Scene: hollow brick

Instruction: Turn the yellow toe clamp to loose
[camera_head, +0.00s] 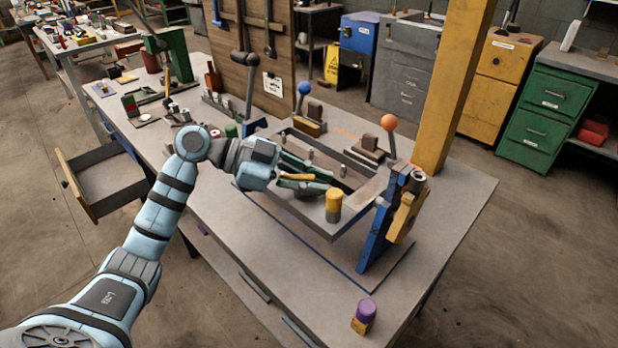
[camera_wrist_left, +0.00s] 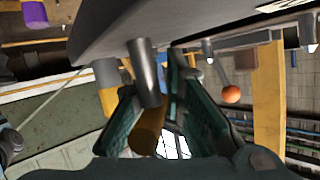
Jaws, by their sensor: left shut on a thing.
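My left gripper (camera_head: 308,184) reaches over the grey frame of the fixture on the bench, its dark green fingers shut on a yellow-orange bar (camera_head: 297,177). The bar, likely the yellow toe clamp's handle, also shows between the fingers in the left wrist view (camera_wrist_left: 148,132). There a grey metal post (camera_wrist_left: 145,72) stands close beside it; whether they join is unclear. The fingers hide part of the bar. A yellow-topped grey cylinder (camera_head: 333,205) stands on the frame just right of the fingertips; it shows left of them in the wrist view (camera_wrist_left: 107,84). My right gripper is not in view.
The fixture's grey frame (camera_head: 318,226) surrounds an open middle. An orange-knobbed lever (camera_head: 389,123) and blue upright (camera_head: 376,236) stand at right; a blue-knobbed lever (camera_head: 303,88) stands behind. A purple-capped block (camera_head: 366,310) sits near the front edge. Bench right of the fixture is clear.

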